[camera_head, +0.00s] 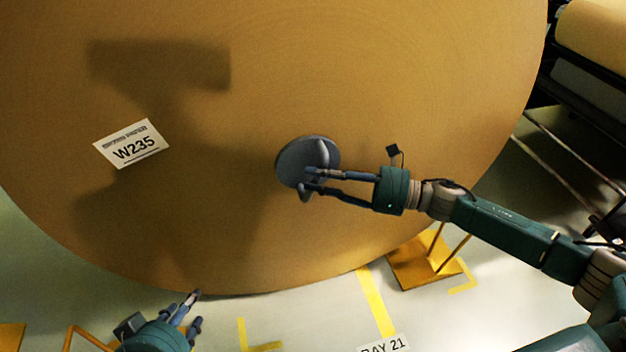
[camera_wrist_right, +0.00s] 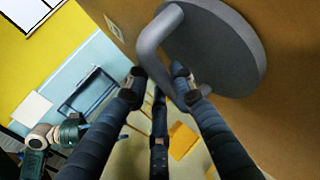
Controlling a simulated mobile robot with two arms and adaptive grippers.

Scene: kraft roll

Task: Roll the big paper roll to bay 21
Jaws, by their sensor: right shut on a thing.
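The big paper roll (camera_head: 400,80), brown with a W235 label (camera_head: 132,144), fills most of the head view, its round end facing me. A round grey disc with a handle (camera_head: 293,160) is on that end; it also shows in the wrist view (camera_wrist_right: 235,50). My right gripper (camera_head: 308,178) is shut on the handle, with its fingers on both sides of the bar. My left gripper (camera_head: 195,310) is low at the left, below the roll's edge, with fingers apart and empty. A BAY 21 floor sign (camera_head: 384,345) is at the bottom, partly cut off.
Yellow tape (camera_head: 375,300) runs on the floor from the sign to the roll's lower edge. A yellow plate with posts (camera_head: 410,268) stands beside it, right of the roll's bottom. A dark rack with another paper roll (camera_head: 600,35) is at the upper right. Pale floor shows between.

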